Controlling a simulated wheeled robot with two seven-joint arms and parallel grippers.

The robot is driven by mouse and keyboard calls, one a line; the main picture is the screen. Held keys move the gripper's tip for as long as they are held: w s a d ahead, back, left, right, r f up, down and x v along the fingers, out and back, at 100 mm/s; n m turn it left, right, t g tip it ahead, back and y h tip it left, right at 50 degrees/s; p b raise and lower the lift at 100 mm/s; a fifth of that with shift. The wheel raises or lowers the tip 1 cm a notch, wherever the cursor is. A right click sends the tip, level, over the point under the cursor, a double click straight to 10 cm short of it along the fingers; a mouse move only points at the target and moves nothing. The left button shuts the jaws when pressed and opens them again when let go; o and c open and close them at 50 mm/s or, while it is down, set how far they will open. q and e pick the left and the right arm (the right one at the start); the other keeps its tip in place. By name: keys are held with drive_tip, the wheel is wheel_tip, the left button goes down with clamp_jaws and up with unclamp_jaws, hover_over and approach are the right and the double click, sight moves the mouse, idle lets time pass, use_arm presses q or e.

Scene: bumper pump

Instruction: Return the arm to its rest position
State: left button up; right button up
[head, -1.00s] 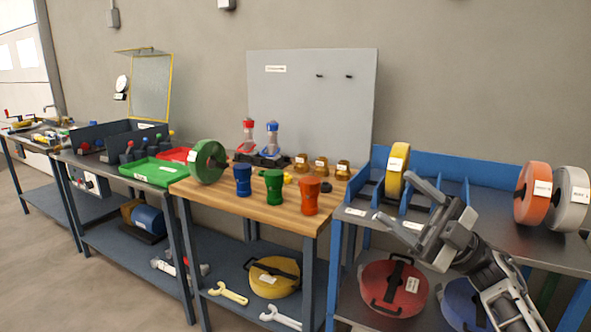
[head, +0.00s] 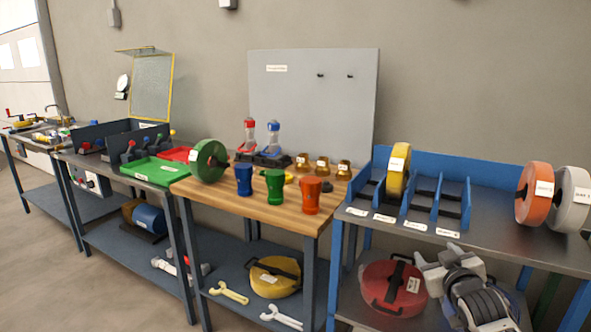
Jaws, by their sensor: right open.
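My right gripper (head: 445,265) is low at the lower right of the head view, in front of the lower part of the blue-backed bench. It is open, and I see nothing between its fingers. My right arm comes up from the bottom edge below it. My left gripper is not in view. A yellow disc (head: 397,170) stands upright in the blue rack (head: 436,209) on that bench, apart from my gripper.
The grey bench top (head: 490,232) is clear in front of the rack. An orange disc (head: 535,194) and a grey disc (head: 571,200) stand at its right. A red round case (head: 385,290) lies on the shelf beside my gripper. The wooden bench (head: 255,207) holds several cups.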

drive_tip(key=s+a+f+g+y, duration=0.1)
drive_tip(key=s+a+f, duration=0.3)
drive_tip(key=s+f, duration=0.3)
drive_tip(key=s+a+f+g+y, duration=0.1)
drive_tip(key=s+a+f+g, duration=0.1)
drive_tip(key=s+a+f, duration=0.4)
drive_tip(key=s+a+f+g, duration=0.1)
drive_tip(key=s+a+f, duration=0.1)
drive_tip(key=s, duration=0.5)
drive_tip(key=s+a+f+g+y, duration=0.1)
drive_tip(key=s+a+f, duration=0.1)
drive_tip(key=s, duration=0.5)
drive_tip(key=s+a+f+y, duration=0.1)
drive_tip(key=s+a+f, duration=0.1)
drive_tip(key=s, duration=0.6)
drive_tip(key=shift+a+f+g, duration=0.3)
drive_tip(key=shift+f+g, duration=0.1)
drive_tip(key=shift+f, duration=0.35)
